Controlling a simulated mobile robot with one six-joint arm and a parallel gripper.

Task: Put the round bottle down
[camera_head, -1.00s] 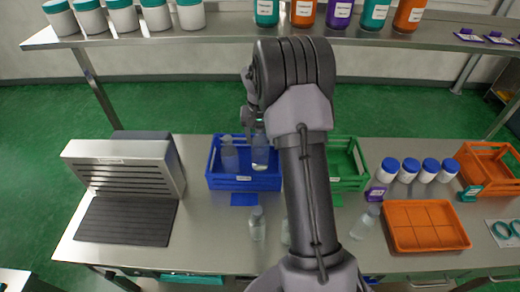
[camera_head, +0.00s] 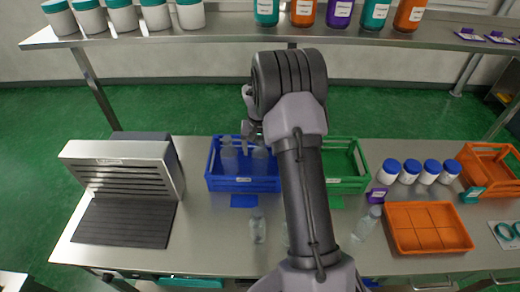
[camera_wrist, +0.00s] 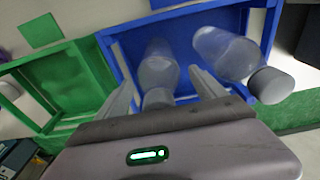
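A clear round bottle with a grey cap (camera_wrist: 158,66) stands in the blue crate (camera_wrist: 113,52); in the head view this bottle (camera_head: 260,159) is in the crate's right part. My gripper (camera_head: 250,136) is above the crate. In the wrist view my gripper's fingers (camera_wrist: 162,88) are spread on either side of the bottle's cap, with gaps showing, so it is open. A second clear bottle (camera_wrist: 226,52) is in the crate beside it, and shows at the left in the head view (camera_head: 229,157).
A green crate (camera_head: 345,183) stands right of the blue crate (camera_head: 243,184), partly behind my arm. Clear bottles stand on the table in front, one left (camera_head: 258,228) and one right of my arm (camera_head: 367,224). An orange tray (camera_head: 428,249) and white jars with blue caps (camera_head: 409,173) are at the right.

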